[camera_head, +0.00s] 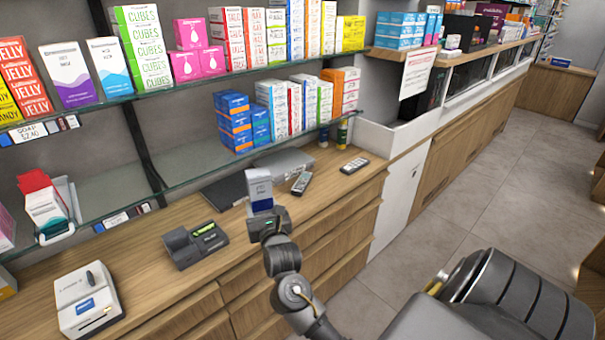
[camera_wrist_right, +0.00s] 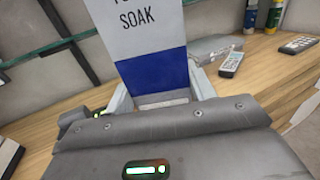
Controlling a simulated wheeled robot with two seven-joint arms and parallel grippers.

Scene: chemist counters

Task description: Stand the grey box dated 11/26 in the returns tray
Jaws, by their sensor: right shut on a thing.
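A small grey-white box with a blue band (camera_head: 259,185) stands upright in my right gripper (camera_head: 264,211), above the wooden counter. In the right wrist view the box (camera_wrist_right: 145,40) sits between the two fingers (camera_wrist_right: 160,97), and its face reads "SOAK". No date can be read on it. My right gripper is shut on this box. I cannot tell for sure which thing is the returns tray; a clear holder (camera_head: 66,203) with red-and-white boxes stands on the lower left shelf. My left gripper is not in view.
On the counter (camera_head: 150,246) are a card terminal (camera_head: 195,245), a white device (camera_head: 90,300), a dark flat pad (camera_head: 227,191), a grey flat case (camera_head: 284,163) and two remotes (camera_head: 301,183) (camera_head: 354,166). Glass shelves (camera_head: 190,170) with several boxes hang above.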

